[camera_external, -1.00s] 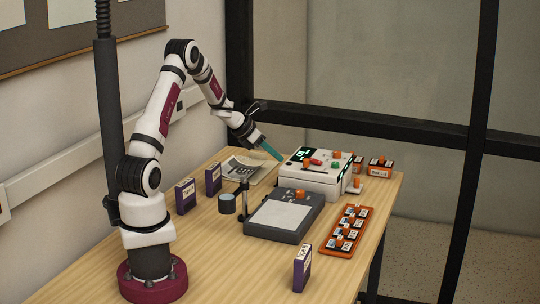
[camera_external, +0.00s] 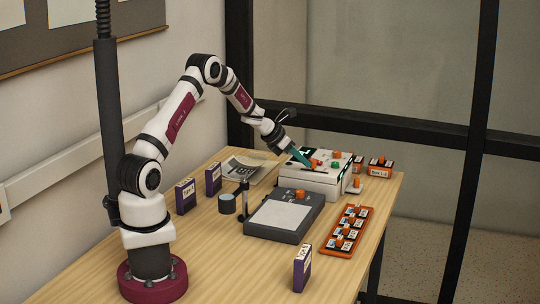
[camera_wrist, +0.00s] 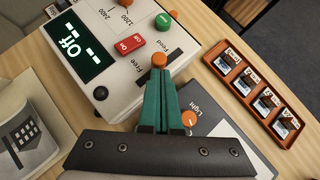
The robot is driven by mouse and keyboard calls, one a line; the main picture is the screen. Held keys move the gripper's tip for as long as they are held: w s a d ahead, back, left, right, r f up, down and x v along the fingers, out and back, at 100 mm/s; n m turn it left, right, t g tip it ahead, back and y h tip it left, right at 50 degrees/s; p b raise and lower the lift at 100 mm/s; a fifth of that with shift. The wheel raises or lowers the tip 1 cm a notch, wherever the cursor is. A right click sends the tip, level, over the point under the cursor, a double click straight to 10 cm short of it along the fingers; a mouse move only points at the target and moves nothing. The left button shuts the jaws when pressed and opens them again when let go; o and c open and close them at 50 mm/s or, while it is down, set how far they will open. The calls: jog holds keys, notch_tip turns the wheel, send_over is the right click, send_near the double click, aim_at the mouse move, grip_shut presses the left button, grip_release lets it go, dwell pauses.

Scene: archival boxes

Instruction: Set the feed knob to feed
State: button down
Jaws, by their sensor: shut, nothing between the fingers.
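The white machine (camera_external: 318,182) stands on the far part of the table. Its lit display reads "Off" in the wrist view (camera_wrist: 72,44). An orange knob (camera_wrist: 158,60) sits near the machine's edge by the labels "Free" and what looks like "Feed". I cannot read which label it points at. My gripper (camera_wrist: 160,72) has its teal fingers together and empty, with the tips right at this knob. I cannot tell whether they touch it. In the external view my gripper (camera_external: 308,165) reaches down over the machine's top from the left.
A red switch (camera_wrist: 130,43) and a green button (camera_wrist: 164,21) are close to the knob. A dark grey device (camera_external: 282,232) with another orange knob (camera_external: 300,194) stands in front. An orange tray (camera_external: 338,250) of small boxes lies to the right. Purple boxes (camera_external: 186,197) stand left.

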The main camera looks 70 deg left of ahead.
aim_at(314, 161)
jog(key=shift+w+d, duration=1.25)
jog(key=s, duration=0.4)
jog(key=v, duration=1)
